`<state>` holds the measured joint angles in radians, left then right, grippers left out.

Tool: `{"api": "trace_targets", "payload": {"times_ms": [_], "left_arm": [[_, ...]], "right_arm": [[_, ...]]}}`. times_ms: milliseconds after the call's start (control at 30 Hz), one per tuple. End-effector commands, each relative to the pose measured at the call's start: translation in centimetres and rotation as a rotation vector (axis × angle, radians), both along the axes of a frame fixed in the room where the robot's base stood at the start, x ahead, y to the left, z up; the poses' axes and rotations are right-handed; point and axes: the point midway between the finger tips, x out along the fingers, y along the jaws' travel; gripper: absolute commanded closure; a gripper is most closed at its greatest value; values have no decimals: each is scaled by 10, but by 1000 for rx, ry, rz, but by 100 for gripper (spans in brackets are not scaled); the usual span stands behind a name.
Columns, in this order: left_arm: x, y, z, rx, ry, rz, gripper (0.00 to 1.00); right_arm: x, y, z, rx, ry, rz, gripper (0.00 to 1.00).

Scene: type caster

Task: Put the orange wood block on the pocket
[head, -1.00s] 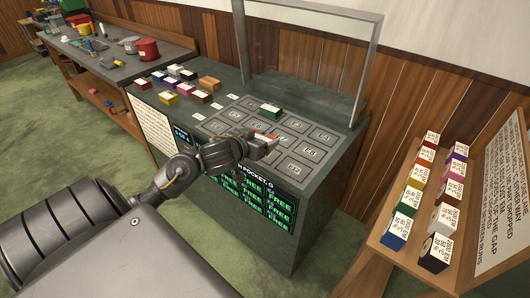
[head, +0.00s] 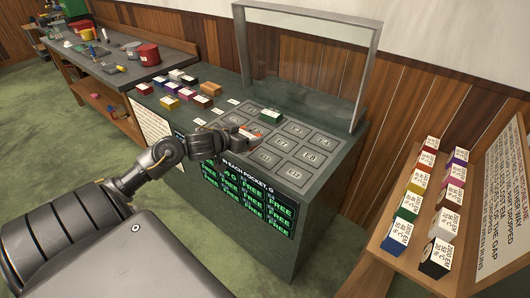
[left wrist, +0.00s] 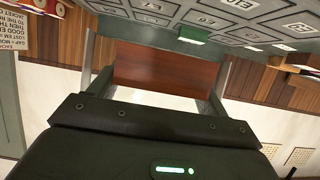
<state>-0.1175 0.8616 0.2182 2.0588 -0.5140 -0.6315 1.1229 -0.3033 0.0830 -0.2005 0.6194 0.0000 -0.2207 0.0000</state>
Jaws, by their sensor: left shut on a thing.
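My left gripper (head: 246,134) is shut on a reddish-brown wood block, seen as orange-red with a pale top in the head view (head: 252,131). In the left wrist view the block (left wrist: 165,70) fills the space between the two fingers. The gripper is over the left part of the pocket grid (head: 282,143) on the dark green counter. I cannot tell whether the block touches the surface. A separate orange-tan block (head: 210,88) lies at the back left of the counter. My right gripper is not in view.
A green block (head: 270,116) sits on the back row of the grid, close to the held one. A clear framed panel (head: 308,65) stands behind. Several coloured blocks lie at the counter's left; a shelf (head: 400,237) at right holds more labelled blocks.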

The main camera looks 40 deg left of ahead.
Motion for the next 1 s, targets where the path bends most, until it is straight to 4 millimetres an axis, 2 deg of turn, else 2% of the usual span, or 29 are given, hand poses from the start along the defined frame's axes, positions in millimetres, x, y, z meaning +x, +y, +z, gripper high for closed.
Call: {"api": "trace_targets", "payload": {"times_ms": [33, 100, 300, 633, 833, 1000], "left_arm": [[14, -6, -4, -7, -6, 2, 48], [27, -12, -19, -8, -2, 1, 48], [50, -22, -49, -3, -1, 1, 48], [59, -26, -62, -2, -1, 0, 48], [64, -28, -89, -1, 3, 1, 48], [64, -28, -99, 1, 0, 1, 48]], "right_arm": [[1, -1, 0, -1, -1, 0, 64], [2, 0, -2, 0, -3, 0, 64], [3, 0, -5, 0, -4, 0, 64], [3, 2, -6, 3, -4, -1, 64], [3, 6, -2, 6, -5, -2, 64], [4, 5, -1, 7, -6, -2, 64]]}}
